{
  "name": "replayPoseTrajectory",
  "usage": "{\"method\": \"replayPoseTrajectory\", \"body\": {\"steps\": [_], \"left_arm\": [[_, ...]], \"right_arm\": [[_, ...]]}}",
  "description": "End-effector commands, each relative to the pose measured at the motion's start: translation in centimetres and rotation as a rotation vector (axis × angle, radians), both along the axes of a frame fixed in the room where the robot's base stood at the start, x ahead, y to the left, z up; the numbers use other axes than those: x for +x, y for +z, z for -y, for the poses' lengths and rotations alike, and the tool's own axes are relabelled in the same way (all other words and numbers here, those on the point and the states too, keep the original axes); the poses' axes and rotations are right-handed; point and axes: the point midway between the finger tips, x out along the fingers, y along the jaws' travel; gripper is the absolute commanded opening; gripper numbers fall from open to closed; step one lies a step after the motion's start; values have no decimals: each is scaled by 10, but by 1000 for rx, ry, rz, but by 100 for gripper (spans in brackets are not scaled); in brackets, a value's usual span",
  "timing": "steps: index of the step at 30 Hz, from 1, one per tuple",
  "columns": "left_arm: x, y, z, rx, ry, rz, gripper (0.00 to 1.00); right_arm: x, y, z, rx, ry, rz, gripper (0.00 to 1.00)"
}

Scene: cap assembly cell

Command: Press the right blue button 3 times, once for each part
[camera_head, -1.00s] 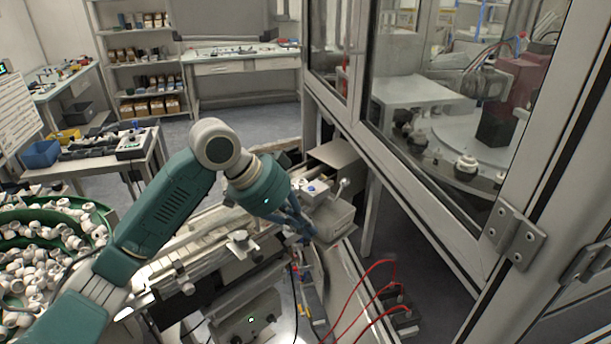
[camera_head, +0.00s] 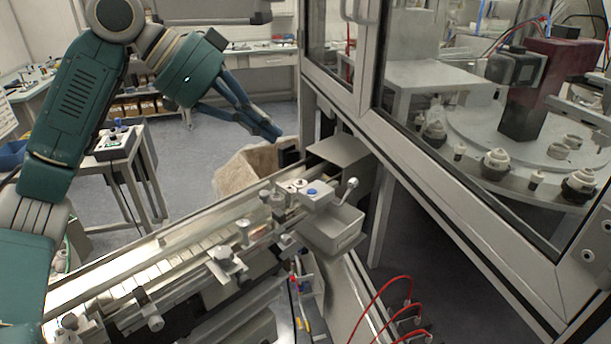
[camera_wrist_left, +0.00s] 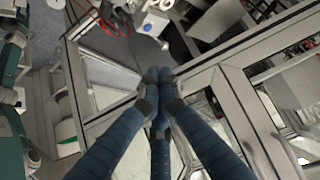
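A blue button (camera_head: 312,192) sits on a small grey block at the right end of the conveyor, beside a lever with a round knob. A second blue button (camera_head: 117,122) is on a small control box on the table at the left. My left gripper (camera_head: 273,135) is raised above and to the left of the conveyor-end button in the head view, apart from it. Its fingers are together with nothing visible between them. The left wrist view also shows the closed fingertips (camera_wrist_left: 156,80). My right gripper is in neither view.
A framed glass enclosure (camera_head: 455,165) with a rotary table stands on the right. Red cables (camera_head: 375,300) curve up at the bottom. A cardboard box (camera_head: 245,170) stands behind the conveyor.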

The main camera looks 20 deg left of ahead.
Motion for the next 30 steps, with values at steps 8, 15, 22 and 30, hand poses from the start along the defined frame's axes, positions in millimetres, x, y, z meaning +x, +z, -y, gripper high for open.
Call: {"method": "replayPoseTrajectory", "body": {"steps": [8,15,22,30], "left_arm": [[7,-13,11,2,-1,-4,0],[26,-47,40,3,-1,-5,0],[40,-83,58,3,2,-5,0],[40,-110,59,2,1,-2,0]], "right_arm": [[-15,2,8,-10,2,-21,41],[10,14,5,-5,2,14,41],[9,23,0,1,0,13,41],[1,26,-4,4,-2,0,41]]}}
